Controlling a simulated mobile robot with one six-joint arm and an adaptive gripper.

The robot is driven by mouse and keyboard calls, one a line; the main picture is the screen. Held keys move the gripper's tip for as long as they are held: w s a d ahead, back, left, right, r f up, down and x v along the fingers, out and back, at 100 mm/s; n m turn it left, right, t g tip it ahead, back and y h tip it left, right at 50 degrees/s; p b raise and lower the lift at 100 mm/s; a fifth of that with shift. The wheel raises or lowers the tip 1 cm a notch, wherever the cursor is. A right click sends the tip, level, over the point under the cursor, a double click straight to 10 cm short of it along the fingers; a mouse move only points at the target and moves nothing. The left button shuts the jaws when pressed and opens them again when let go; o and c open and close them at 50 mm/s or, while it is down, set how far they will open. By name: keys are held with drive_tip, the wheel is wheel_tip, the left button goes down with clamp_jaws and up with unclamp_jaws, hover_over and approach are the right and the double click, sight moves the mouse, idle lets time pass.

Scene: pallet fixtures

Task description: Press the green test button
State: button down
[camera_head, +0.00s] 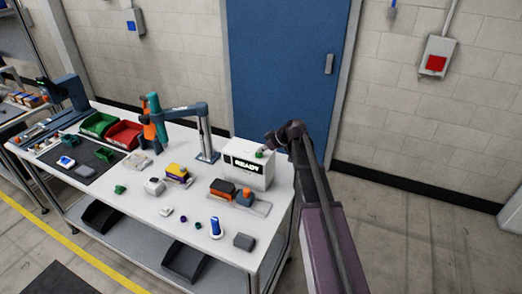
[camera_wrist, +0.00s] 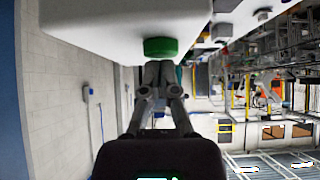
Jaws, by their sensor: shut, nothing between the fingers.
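A white test box (camera_head: 248,167) with a dark display reading READY stands at the right end of the table. The green test button (camera_head: 259,154) sits on its top face. My gripper (camera_head: 270,139) is beside and just above the button in the head view. In the wrist view, the green button (camera_wrist: 160,47) sticks out of the white box (camera_wrist: 110,28). My shut, empty gripper (camera_wrist: 158,66) has its fingertips right at the button. I cannot tell whether they touch it or stop just short.
The white table (camera_head: 150,208) holds a desk arm (camera_head: 204,130), a green bin (camera_head: 97,124), a red bin (camera_head: 124,134) and several small parts left of the box. A blue door (camera_head: 285,70) is behind. Floor to the right is clear.

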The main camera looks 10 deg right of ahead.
drive_tip(key=shift+f+b, duration=0.55)
drive_tip(key=shift+f, duration=0.1)
drive_tip(key=shift+s+f+b, duration=0.15)
drive_tip(key=shift+f+b, duration=0.1)
drive_tip(key=shift+b, duration=0.05)
drive_tip(key=shift+s+r, duration=0.1)
drive_tip(key=shift+r, duration=0.05)
wheel_tip(320, 180, up, 4)
drive_tip(key=p, duration=0.4)
drive_tip(key=shift+r+p, duration=0.15)
drive_tip(key=shift+p, duration=0.2)
drive_tip(key=p+v, duration=0.6)
drive_tip(key=v, duration=0.3)
drive_tip(key=shift+d+r+p, duration=0.2)
drive_tip(key=shift+d+p, duration=0.1)
drive_tip(key=shift+p, duration=0.1)
